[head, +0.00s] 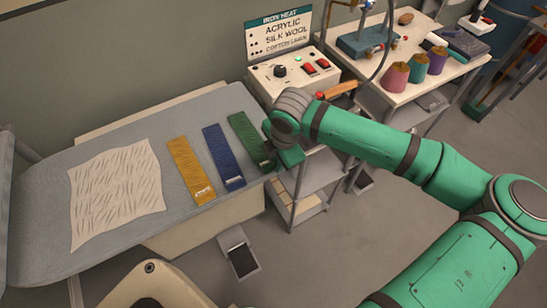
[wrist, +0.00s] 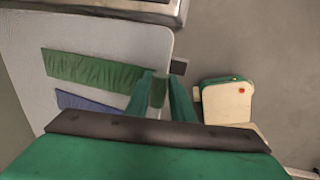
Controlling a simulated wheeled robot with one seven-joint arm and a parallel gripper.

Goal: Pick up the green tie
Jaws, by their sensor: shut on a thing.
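The green tie (head: 248,138) lies flat on the grey ironing board at its right end, beside the blue tie (head: 223,155). In the wrist view the green tie (wrist: 95,68) runs from the left to my gripper (wrist: 161,92). My gripper (head: 281,158) is at the tie's near end, by the board's right edge, and is shut on that end between its two green fingers. Most of the tie's length still rests on the board. The fingers partly hide the gripped end.
A yellow tie (head: 190,170) and a crumpled cream cloth (head: 117,190) lie on the ironing board (head: 40,225). A control box (head: 292,75) with a sign stands behind. A cart (head: 318,172) stands below my arm. Thread cones (head: 418,67) stand on the right-hand table.

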